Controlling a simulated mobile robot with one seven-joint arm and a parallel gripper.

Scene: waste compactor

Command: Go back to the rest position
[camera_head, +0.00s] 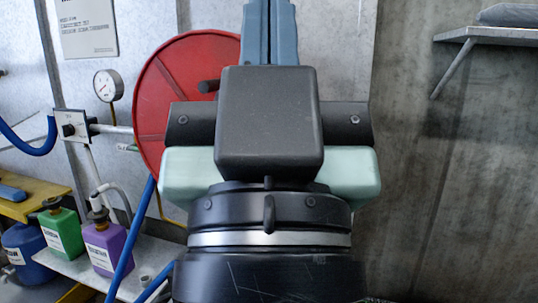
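My gripper (269,32) points up and away in the middle of the head view. Its two blue-grey fingers lie side by side with only a thin dark seam between them, so it looks shut. I see nothing held between them, but the tips run to the top edge of the view. The dark palm block and pale green sides of the gripper stand in front of a red round wheel or disc (160,95), hiding its right part. Whether the gripper touches it cannot be told from this view.
A pressure gauge (108,85) and a valve plate (73,130) with blue hose are on the left wall. Green (62,232) and purple (108,245) bottles stand on a shelf at lower left. A wall shelf (490,35) is at upper right. The wall below it looks clear.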

